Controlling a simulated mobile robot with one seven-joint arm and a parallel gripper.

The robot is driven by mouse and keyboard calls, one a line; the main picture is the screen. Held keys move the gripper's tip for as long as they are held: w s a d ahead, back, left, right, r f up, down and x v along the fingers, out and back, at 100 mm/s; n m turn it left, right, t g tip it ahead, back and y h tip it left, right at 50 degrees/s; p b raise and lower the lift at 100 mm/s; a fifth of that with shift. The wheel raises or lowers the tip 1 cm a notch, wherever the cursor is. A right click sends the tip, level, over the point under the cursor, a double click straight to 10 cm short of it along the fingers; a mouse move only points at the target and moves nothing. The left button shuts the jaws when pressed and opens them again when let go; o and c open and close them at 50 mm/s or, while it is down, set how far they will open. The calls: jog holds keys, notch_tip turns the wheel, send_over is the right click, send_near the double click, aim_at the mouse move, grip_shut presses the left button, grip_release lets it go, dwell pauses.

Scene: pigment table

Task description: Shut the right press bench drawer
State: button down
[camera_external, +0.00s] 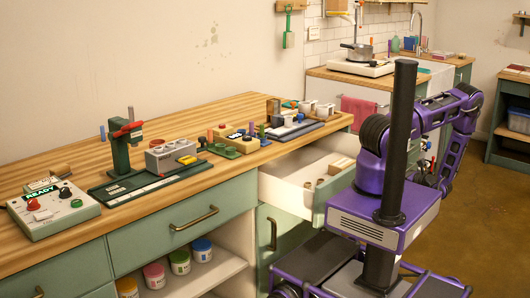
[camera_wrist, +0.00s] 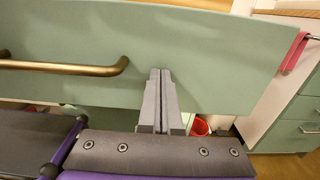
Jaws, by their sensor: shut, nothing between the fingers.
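The right press bench drawer (camera_external: 283,190) is pulled out at the right end of the bench, with its pale inside and a few small items showing. Its green front with a brass handle (camera_wrist: 75,68) fills much of the wrist view. In the external view my purple body hides part of that front. My gripper (camera_wrist: 160,72) is shut and empty, its fingertips in front of the drawer front, right of the handle. I cannot tell whether they touch it. In the external view my fingers are not clearly visible.
The wooden bench top (camera_external: 230,110) carries a green press (camera_external: 122,150), a control box (camera_external: 52,208) and several small parts. The left drawer (camera_external: 185,225) is shut. Pigment jars (camera_external: 180,262) stand on an open shelf below. A red towel (camera_external: 358,110) hangs beyond the bench. Floor at the right is clear.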

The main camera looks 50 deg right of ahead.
jog(key=w, duration=2.5)
jog(key=shift+w+r, duration=0.15)
jog(key=shift+w, duration=0.3)
jog(key=s+p, duration=0.1)
jog(key=s, duration=1.3)
jog(key=shift+s, duration=0.35)
